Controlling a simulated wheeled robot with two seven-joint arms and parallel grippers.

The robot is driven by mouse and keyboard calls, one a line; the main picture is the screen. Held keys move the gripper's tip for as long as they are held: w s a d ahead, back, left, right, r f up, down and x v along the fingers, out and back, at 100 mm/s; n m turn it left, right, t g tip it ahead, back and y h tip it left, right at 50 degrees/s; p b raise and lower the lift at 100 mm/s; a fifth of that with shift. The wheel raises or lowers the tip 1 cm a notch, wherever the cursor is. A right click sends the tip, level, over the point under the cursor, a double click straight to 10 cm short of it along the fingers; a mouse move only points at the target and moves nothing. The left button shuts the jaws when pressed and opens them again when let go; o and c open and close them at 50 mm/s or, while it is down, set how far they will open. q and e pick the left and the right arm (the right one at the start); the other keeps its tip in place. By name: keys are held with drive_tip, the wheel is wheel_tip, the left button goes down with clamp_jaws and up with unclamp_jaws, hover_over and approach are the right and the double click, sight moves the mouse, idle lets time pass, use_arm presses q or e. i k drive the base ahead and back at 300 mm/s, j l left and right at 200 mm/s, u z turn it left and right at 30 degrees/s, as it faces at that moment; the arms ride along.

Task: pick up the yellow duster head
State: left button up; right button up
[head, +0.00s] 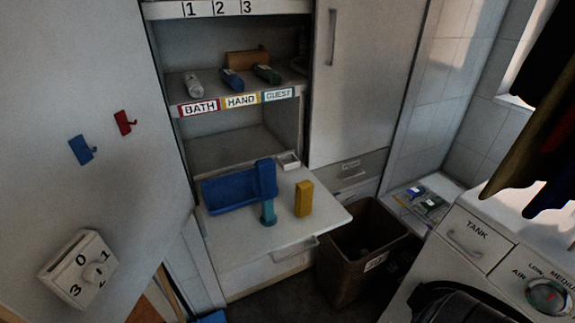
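A yellow block-shaped piece (304,198), which looks like the yellow duster head, stands upright on the pale pull-out shelf (325,222). It is right of a teal-and-blue upright piece (268,205), with a small gap between them. Nothing covers the front of the yellow piece. Neither of my grippers shows in the head view.
A blue tray (228,194) is behind the teal piece, and a small white box (289,161) is at the shelf's back. A brown bin (352,262) stands below right. The washing machine (484,262) is at right. The shelf's front is bare.

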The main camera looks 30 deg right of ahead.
sight(304, 193)
drive_tip(key=z, duration=1.05)
